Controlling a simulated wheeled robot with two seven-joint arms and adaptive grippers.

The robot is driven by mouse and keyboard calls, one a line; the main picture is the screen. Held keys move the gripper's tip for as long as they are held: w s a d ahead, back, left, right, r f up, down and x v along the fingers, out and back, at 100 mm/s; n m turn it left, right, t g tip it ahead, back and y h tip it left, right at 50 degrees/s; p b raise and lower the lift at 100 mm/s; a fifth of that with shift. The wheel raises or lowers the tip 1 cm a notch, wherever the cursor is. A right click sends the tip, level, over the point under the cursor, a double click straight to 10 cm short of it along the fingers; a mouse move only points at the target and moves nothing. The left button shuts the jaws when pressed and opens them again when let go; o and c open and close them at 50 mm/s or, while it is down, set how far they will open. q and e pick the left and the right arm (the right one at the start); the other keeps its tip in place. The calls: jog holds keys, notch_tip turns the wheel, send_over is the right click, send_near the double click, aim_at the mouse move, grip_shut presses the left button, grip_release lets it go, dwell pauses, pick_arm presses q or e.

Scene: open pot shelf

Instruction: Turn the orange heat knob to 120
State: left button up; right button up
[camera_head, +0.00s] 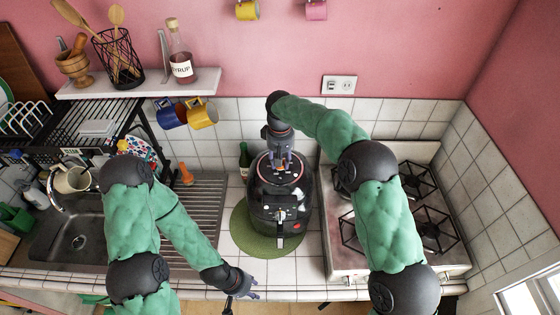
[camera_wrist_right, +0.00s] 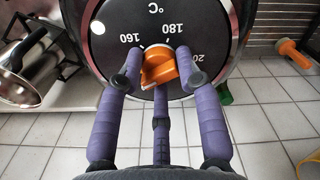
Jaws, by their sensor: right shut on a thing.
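The orange heat knob (camera_wrist_right: 160,68) sits on the black dial face of the air fryer in the right wrist view. The white dial marks 160, 180 and part of 200 show upside down around it; 120 is not visible. My right gripper (camera_wrist_right: 158,75) is shut on the knob, with its purple fingers around it. The fingers hide part of the knob, and I cannot tell its exact setting. In the head view the black air fryer (camera_head: 281,208) stands below my right gripper (camera_head: 283,165). My left gripper (camera_head: 243,294) is open and empty near the counter's front edge.
The air fryer stands on a round green mat (camera_head: 243,235). The stove (camera_head: 345,262) is to its right, and the sink (camera_head: 75,250) with its ribbed drainer is to its left. A dark green bottle (camera_head: 244,160) stands behind the fryer's left side.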

pick_arm(q)
jog(key=shift+f, duration=0.1)
pick_arm(e)
jog(key=shift+m, duration=0.6)
jog(key=o, duration=1.2)
jog(key=shift+c, duration=0.2)
notch_tip(320, 180, up, 12)
jog(key=shift+f, duration=0.1)
